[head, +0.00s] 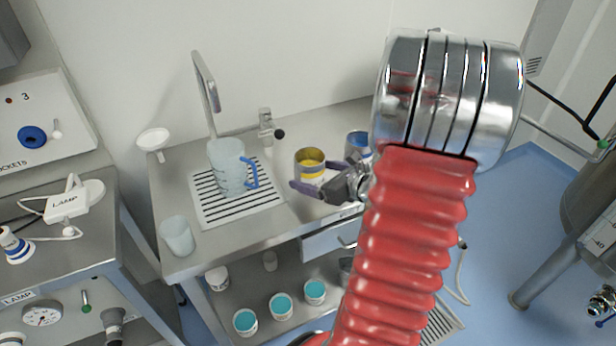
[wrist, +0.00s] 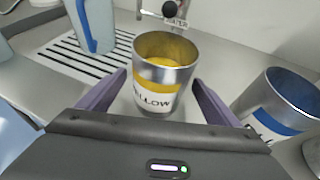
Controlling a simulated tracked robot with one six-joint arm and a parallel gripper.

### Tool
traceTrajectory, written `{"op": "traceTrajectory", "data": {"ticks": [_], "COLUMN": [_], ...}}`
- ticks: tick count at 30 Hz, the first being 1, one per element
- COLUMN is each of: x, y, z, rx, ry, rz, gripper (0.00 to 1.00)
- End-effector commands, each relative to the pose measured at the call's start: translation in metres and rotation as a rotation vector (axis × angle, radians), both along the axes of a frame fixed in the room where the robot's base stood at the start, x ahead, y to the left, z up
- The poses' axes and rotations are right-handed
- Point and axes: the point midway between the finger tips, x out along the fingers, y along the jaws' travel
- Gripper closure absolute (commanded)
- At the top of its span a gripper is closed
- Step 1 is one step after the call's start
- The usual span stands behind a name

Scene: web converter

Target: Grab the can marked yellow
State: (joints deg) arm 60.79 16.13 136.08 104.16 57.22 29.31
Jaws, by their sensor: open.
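The can marked yellow (wrist: 160,85) is an open metal can with yellow inside and a white label reading "YELLOW" in part. It stands upright on the steel counter, and it also shows in the head view (head: 309,162), right of the drain grid. My gripper (wrist: 158,95) is open, with one purple finger on each side of the can. A gap shows between the can and each finger in the wrist view. In the head view my gripper (head: 312,188) is at the can's front right. My gripper's dark body hides part of the counter in front of the can.
A can with blue inside (wrist: 285,100) stands close to the right of my gripper. A clear jug with a blue handle (head: 230,168) stands on the drain grid (head: 215,205) to the left. A tap (head: 207,85) and a small valve (head: 266,125) stand behind. A clear beaker (head: 177,236) is at the counter's left.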

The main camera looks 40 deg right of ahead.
Motion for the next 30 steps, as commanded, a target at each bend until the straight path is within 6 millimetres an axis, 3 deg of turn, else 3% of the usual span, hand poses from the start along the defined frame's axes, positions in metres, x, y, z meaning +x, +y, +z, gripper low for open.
{"op": "traceTrajectory", "data": {"ticks": [6,23,30], "x": [0.02,0.022,0.022], "y": [0.001,0.001,0.001], "z": [-0.009,-0.009,-0.009], "rx": [0.001,-0.001,-0.001], "ry": [0.0,0.0,0.0], "rz": [0.002,0.001,0.001], "gripper": [0.15,0.15,0.3]}}
